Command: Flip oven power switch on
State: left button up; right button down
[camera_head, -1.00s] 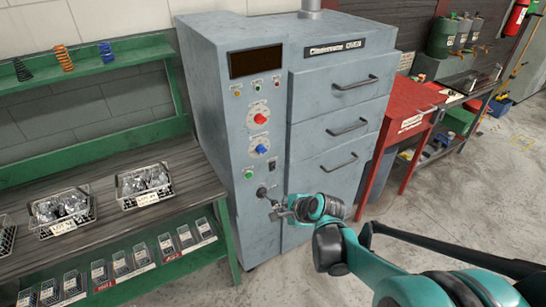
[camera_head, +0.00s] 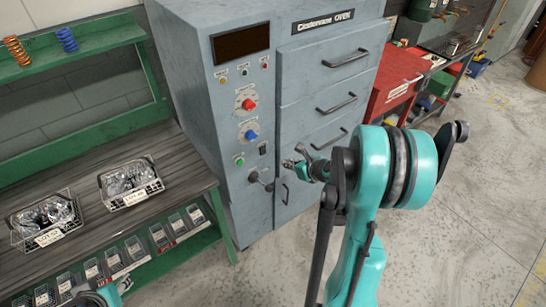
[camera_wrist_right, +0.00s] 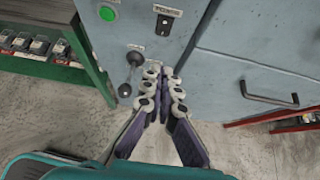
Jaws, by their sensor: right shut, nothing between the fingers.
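The oven (camera_head: 225,110) is a tall grey-blue cabinet with a control panel on its left front strip. Its power switch (camera_head: 262,148) is a small black rocker low on the panel; in the right wrist view the switch (camera_wrist_right: 163,24) sits under a label. Which way the rocker is tipped is too small to tell. My right gripper (camera_head: 290,166) is shut and empty, in front of the oven, lower right of the switch. In the right wrist view its fingertips (camera_wrist_right: 162,72) are below the switch and apart from it.
A lever with a black knob (camera_wrist_right: 131,68) is just left of the right fingertips. A green button (camera_head: 239,161), blue dial (camera_head: 251,135) and red dial (camera_head: 249,104) are nearby. Drawer handles (camera_head: 337,104) stick out on the right. A shelf with wire baskets (camera_head: 130,184) stands left.

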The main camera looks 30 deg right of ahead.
jog(key=b, duration=0.3)
send_near(264, 154)
notch_tip(264, 154, down, 4)
jog(key=shift+w+a+b, duration=0.15)
jog(key=shift+w+b, duration=0.25)
jog(key=shift+w, duration=2.2)
jog(key=shift+w+f, duration=0.1)
jog(key=shift+w, duration=0.15)
